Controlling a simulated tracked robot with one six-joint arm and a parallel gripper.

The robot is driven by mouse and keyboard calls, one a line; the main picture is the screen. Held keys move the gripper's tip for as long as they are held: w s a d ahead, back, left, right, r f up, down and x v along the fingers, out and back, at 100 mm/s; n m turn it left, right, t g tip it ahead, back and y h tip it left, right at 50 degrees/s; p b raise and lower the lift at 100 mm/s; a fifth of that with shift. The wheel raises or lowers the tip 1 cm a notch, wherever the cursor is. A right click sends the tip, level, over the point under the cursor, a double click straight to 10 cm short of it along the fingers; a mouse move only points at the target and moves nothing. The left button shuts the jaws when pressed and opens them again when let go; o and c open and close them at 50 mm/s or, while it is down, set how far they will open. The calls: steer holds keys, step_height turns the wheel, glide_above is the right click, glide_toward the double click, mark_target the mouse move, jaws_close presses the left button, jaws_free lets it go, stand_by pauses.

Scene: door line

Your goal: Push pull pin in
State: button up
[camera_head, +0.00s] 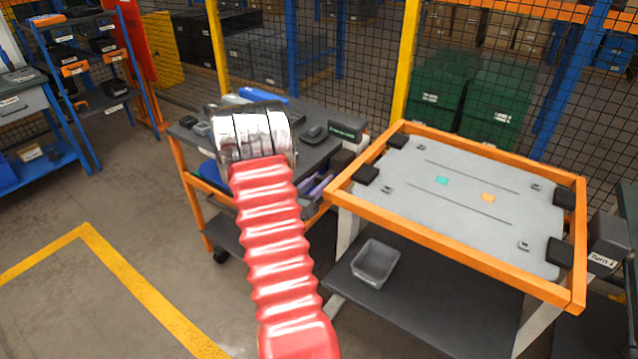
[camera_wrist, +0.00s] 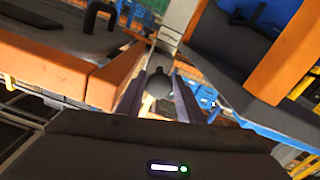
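A dark round knob (camera_wrist: 158,84), which looks like the pull pin, shows in the wrist view beyond and between my fingertips. How far in it sits cannot be made out. My gripper (camera_wrist: 160,92) has its two dark purplish fingers apart, one on each side of the knob. I cannot tell whether they touch it. In the head view, my red arm and silver wrist hide part of the cart. Purple finger-like parts of my gripper (camera_head: 319,187) show beside the left corner of the orange-framed table (camera_head: 452,136). The knob is not made out in the head view.
The table's grey plate (camera_head: 440,205) has dark corner blocks. A grey bin (camera_head: 375,263) stands on the shelf below. A tool cart (camera_head: 190,175) stands close on the left, with a mesh fence (camera_head: 350,60) behind. The floor at front left is clear.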

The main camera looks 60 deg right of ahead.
jaws_close()
